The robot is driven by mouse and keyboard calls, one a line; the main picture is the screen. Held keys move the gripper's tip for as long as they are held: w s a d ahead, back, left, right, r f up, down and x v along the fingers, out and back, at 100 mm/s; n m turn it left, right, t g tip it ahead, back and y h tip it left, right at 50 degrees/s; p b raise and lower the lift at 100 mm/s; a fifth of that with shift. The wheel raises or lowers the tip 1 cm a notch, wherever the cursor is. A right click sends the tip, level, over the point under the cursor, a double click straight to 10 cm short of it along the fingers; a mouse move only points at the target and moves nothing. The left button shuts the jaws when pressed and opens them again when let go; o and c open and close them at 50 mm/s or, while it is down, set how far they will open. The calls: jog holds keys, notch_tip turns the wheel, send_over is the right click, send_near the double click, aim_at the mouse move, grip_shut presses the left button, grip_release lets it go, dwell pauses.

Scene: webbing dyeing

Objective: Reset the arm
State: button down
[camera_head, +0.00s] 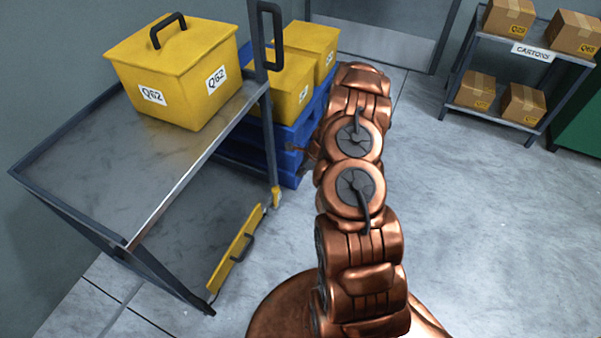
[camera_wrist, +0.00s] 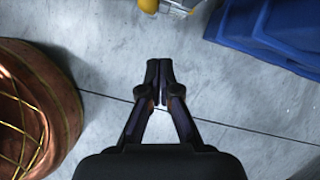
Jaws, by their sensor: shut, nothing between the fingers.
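My copper arm stands folded in the middle of the head view, upright over my round base. My gripper (camera_wrist: 159,82) shows in the wrist view, pointing down over bare grey floor. Its two dark fingers meet at the tips and hold nothing. In the head view the gripper's fingers cannot be made out clearly; the arm hides most of that area.
A metal cart (camera_head: 105,190) at left carries a yellow lidded box (camera_head: 190,85) marked Q62. More yellow boxes (camera_head: 287,88) sit on blue pallets (camera_head: 290,160). A carton rack (camera_head: 500,55) stands back right. Floor at right is clear.

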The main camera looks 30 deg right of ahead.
dwell(0.3)
jog(key=s+a+r+n+g+y, duration=0.1)
jog(key=a+r+n+g+y, duration=0.1)
jog(key=a+r+n, duration=1.25)
jog(key=s+a+r+g, duration=0.1)
jog(key=s+a+r, duration=0.5)
jog(key=a+r, duration=0.5)
jog(key=s+a+r+n+g+h, duration=0.15)
jog(key=s+r+n, duration=0.35)
jog(key=s+r, duration=0.55)
jog(key=s+d+r+n+g+h, duration=0.1)
jog(key=s+d+r+n+h, duration=0.15)
jog(key=s, duration=0.75)
jog(key=s+d+r+n+g+h, duration=0.1)
jog(key=s+n, duration=0.3)
jog(key=s, duration=0.6)
notch_tip(320, 180, up, 21)
jog(key=t+p, duration=0.1)
jog(key=p, duration=1.8)
